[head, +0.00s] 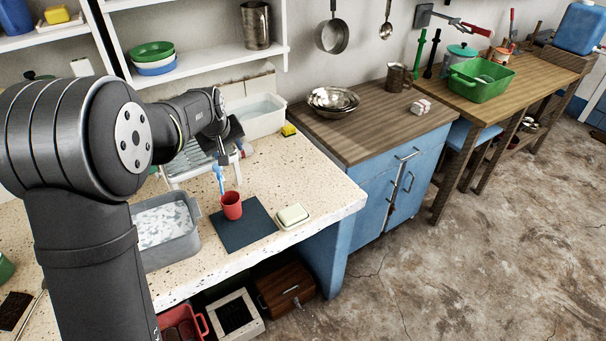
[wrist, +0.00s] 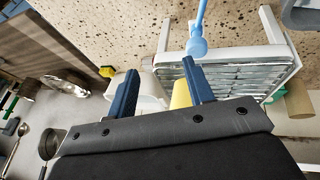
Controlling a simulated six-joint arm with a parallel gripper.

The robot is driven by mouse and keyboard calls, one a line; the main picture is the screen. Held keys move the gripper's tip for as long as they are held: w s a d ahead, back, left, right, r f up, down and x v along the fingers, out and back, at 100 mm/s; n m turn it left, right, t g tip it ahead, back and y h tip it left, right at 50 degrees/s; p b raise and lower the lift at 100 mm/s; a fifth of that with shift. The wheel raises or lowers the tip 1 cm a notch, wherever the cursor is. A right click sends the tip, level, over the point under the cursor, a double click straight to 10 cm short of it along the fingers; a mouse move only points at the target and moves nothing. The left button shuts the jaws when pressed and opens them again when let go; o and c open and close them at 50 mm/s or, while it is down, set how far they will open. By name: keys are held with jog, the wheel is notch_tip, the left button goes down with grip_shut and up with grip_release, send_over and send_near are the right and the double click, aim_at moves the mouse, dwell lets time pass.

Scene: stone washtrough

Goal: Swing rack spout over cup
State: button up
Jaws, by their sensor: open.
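A white dish rack (head: 176,172) stands on the speckled worktop, and a light-blue spout (head: 219,176) sticks out from its front. The spout's outer end appears close to the back-left rim of a red cup (head: 232,207); I cannot tell whether it is over the opening. The cup stands upright on a dark mat (head: 254,229). My gripper (head: 232,143) is above the rack's back right part. In the wrist view my gripper (wrist: 160,87) is open, with the rack (wrist: 272,62) and spout (wrist: 197,45) beyond one finger. The cup is not in that view.
A grey tub (head: 190,243) of cloudy water stands left of the mat. A soap dish (head: 292,216) is to its right. A white basin (head: 262,116) and a yellow sponge (head: 289,130) lie behind. A shelf (head: 200,67) hangs above. The worktop's right front is clear.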

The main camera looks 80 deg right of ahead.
jog(key=s+d+f+m, duration=0.1)
jog(key=s+d+f, duration=0.1)
jog(key=s+f, duration=0.1)
jog(key=s+d+f+m+t, duration=0.1)
jog(key=s+f+m, duration=0.1)
jog(key=s+f, duration=0.2)
jog(key=s+d+f+m+h, duration=0.1)
jog(key=s+d+f, duration=0.1)
jog(key=s+f, duration=0.2)
jog(key=shift+s+d+f+m, duration=0.1)
jog(key=shift+d+f+m, duration=0.1)
jog(key=shift+f, duration=0.3)
jog(key=shift+d+f+m, duration=0.1)
jog(key=shift+d+f, duration=0.05)
jog(key=shift+f, duration=0.35)
jog(key=s+a+r, duration=0.4)
jog(key=s+r, duration=0.3)
jog(key=s, duration=0.2)
jog(key=shift+s+a+t, duration=0.2)
jog(key=shift+s+t, duration=0.05)
jog(key=shift+t, duration=0.05)
notch_tip(320, 180, up, 16)
jog(key=r+n+y, duration=0.1)
jog(key=n+y, duration=0.1)
send_over(217, 165)
jog(key=s+a, duration=0.4)
jog(key=a, duration=0.2)
jog(key=x, duration=1.7)
jog(key=shift+a+f, duration=0.2)
jog(key=shift+f, duration=0.25)
